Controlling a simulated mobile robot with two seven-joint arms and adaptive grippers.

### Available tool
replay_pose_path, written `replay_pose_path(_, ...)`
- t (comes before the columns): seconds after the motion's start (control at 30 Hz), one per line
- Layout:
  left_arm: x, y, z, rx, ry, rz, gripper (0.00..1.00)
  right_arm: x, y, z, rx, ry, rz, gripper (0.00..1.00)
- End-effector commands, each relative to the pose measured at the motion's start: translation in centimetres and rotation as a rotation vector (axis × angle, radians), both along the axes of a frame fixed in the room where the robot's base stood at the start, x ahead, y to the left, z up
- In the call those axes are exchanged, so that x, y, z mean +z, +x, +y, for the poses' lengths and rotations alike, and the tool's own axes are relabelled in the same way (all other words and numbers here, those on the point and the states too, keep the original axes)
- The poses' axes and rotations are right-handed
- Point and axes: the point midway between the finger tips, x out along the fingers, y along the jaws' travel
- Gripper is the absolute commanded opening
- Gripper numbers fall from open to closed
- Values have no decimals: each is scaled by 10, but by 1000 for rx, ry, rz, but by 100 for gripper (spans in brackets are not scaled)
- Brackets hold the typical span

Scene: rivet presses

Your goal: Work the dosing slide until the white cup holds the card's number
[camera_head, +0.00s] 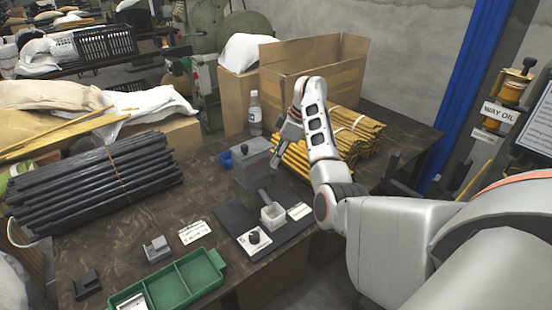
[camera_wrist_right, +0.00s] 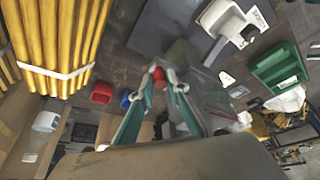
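The grey dosing device (camera_head: 250,170) stands on a dark base plate on the bench. The white cup (camera_head: 272,215) sits at its front and also shows in the right wrist view (camera_wrist_right: 226,18); its contents are too small to read. My right gripper (camera_head: 282,138) is at the device's rear right side. In the right wrist view a red knob (camera_wrist_right: 158,73) is between its fingertips; I cannot tell whether they touch it. My left gripper is out of view.
A green tray (camera_head: 176,284) lies at the front. A black knob (camera_head: 254,238) sits on a white plate in front of the device. Yellow rods (camera_head: 350,140) lie right of my gripper, black rods (camera_head: 95,185) at the left. A bottle (camera_head: 254,112) stands behind.

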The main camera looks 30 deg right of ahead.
Motion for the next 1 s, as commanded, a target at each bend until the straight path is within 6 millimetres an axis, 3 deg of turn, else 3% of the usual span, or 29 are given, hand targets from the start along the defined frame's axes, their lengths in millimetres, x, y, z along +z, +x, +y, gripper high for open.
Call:
replay_pose_path(0.17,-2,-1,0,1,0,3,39,0,1,-4,-3,-1,-1,0)
replay_pose_path(0.5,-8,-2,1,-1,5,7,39,1,3,-37,-1,0,-1,0)
replay_pose_path(0.83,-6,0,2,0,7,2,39,1,3,-41,0,-4,0,0)
replay_pose_path(0.87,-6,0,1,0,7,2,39,1,3,-41,-1,-5,-1,18)
replay_pose_path(0.9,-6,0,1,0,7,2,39,1,3,-41,-1,-5,-1,23)
replay_pose_path(1.0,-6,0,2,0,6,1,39,1,3,-41,0,-4,0,23)
